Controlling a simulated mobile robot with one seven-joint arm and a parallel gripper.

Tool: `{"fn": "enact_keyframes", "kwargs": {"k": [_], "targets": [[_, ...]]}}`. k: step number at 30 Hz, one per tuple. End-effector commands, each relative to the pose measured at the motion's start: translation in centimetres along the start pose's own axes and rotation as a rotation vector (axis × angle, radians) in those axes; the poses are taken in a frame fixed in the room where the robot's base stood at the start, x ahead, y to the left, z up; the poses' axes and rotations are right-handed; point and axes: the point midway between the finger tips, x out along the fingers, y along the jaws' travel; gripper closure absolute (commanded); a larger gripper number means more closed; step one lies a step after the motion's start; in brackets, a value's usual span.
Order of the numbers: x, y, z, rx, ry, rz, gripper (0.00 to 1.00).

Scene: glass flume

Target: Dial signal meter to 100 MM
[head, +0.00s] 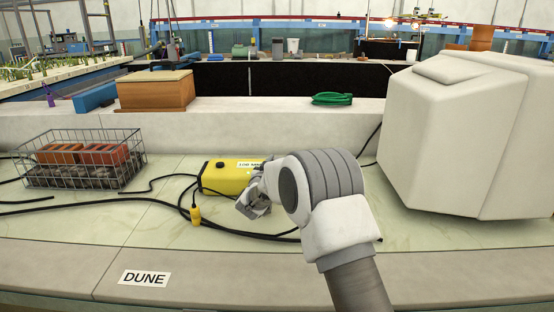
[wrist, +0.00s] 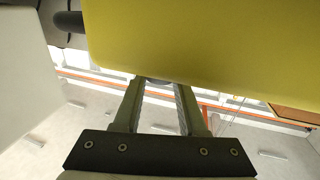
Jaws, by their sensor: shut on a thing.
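The signal meter (head: 226,178) is a yellow box with a black button on top and a small dark-lettered label. It lies on the pale counter in the middle of the head view. My gripper (head: 254,202) is at its right front end, partly hidden by my own wrist. In the wrist view the yellow meter (wrist: 210,40) fills the upper part. My gripper's two fingers (wrist: 160,85) reach up to its edge and close on a small dark part there, probably the dial, mostly hidden behind the box. The dial's reading cannot be made out.
A wire basket (head: 80,160) with orange bricks stands at left. Black cables (head: 150,205) and a yellow plug (head: 195,216) lie around the meter. A large white block (head: 450,135) stands at right.

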Motion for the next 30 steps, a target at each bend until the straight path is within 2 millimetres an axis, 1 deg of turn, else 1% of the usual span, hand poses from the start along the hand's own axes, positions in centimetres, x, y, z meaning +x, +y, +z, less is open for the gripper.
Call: {"fn": "enact_keyframes", "kwargs": {"k": [13,14,18,19,27,30], "targets": [[0.04,0.0,-0.15,0.002,0.003,0.01,1.0],[0.05,0.0,-0.15,0.002,0.003,0.01,0.57],[0.05,0.01,-0.12,0.002,0.002,0.01,0.32],[0.05,0.02,-0.11,0.001,0.002,0.01,0.29],[0.0,0.01,-0.05,0.001,0.001,0.009,0.29],[-0.37,-0.04,-0.11,0.0,0.001,0.009,0.29]]}}
